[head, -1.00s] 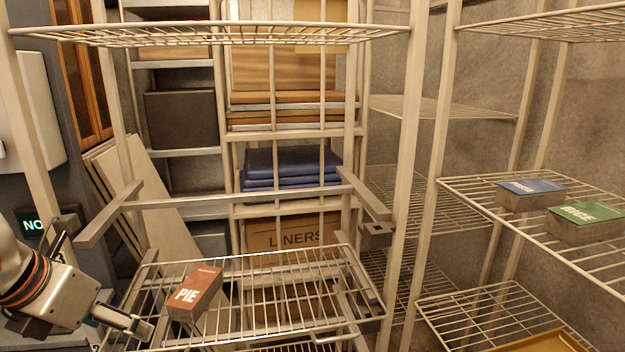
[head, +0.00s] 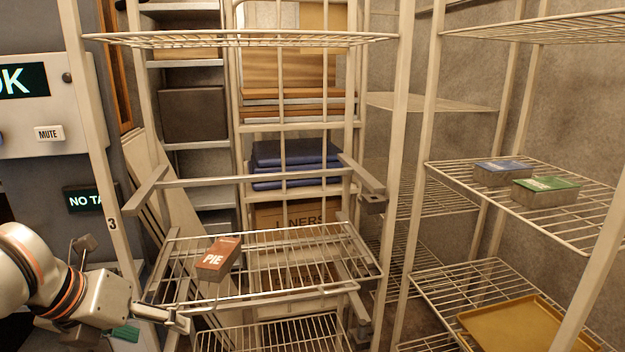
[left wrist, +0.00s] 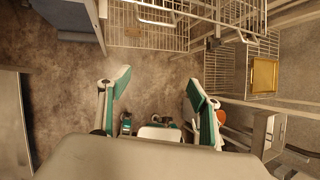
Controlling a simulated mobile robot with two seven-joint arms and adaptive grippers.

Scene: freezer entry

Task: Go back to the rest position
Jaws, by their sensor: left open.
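My left gripper (head: 160,325) is at the lower left in the head view, in front of the wire rack and beside its lower left edge. In the left wrist view its two green-lined fingers (left wrist: 158,95) stand wide apart with only floor and parts of my own body between them. A brown box marked PIE (head: 217,260) lies on the pulled-out wire shelf (head: 300,258), to the upper right of the gripper and apart from it. My right gripper is in neither view.
On the right rack's shelf (head: 570,232) lie a blue-topped box (head: 502,173) and a green-topped box (head: 545,191). A yellow tray (head: 525,330) sits on the shelf below. A wall panel (head: 45,110) with a MUTE button is at the left. Floor near the left gripper looks clear.

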